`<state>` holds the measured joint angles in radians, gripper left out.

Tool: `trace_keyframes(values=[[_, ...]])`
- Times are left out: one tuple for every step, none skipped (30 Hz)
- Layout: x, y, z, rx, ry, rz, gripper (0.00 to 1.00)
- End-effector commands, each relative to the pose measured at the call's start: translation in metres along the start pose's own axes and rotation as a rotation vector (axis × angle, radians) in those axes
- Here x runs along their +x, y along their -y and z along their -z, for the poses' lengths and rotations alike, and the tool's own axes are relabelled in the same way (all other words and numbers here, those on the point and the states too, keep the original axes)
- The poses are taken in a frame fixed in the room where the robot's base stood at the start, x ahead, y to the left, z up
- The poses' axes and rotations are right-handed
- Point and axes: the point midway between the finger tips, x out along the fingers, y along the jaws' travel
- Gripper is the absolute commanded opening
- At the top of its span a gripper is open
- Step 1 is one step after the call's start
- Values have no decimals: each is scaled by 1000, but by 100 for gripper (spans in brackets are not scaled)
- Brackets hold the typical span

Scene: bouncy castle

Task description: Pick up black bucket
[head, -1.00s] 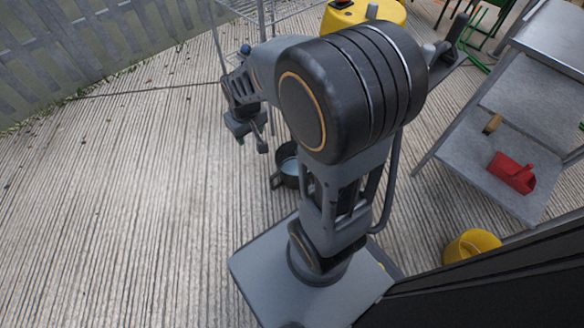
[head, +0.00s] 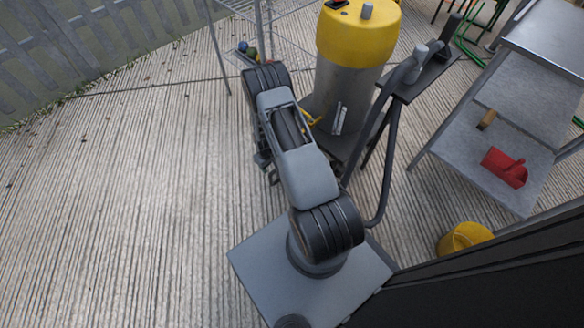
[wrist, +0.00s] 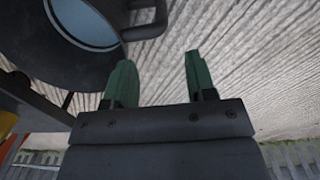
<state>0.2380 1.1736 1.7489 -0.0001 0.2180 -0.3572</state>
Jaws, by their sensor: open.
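The black bucket (wrist: 62,62) shows at the top left of the wrist view, partly cut off by the frame edge. It has a dark wall, a pale bluish inside and a dark handle on its right side. My gripper (wrist: 160,80) has two green fingers, spread apart with nothing between them. The bucket is beyond and to the left of the fingertips, apart from them. In the head view my arm hides the bucket, and only a small part of my gripper (head: 266,165) shows beside the arm.
A yellow-topped grey cylinder (head: 358,32) stands behind my arm, near a wire rack (head: 290,45). A metal shelf (head: 500,150) at the right holds a red scoop-like object (head: 505,167). A yellow bucket (head: 464,238) sits below it. The ribbed floor at the left is clear.

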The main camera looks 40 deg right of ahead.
Motion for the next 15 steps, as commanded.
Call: trace_keyframes(values=[[16,0,-1,0,2,1,51],[22,0,-1,0,2,1,51],[28,0,-1,0,2,1,51],[34,0,-1,0,3,1,51],[38,0,-1,0,2,1,51],[44,0,-1,1,2,1,51],[48,0,-1,1,2,1,51],[52,0,-1,1,3,1,51],[56,0,-1,1,2,1,51],[58,0,0,1,1,0,51],[60,0,0,1,1,0,51],[62,0,0,1,1,0,51],[64,0,0,1,1,0,51],[65,0,0,1,1,0,51],[65,0,0,1,1,0,51]])
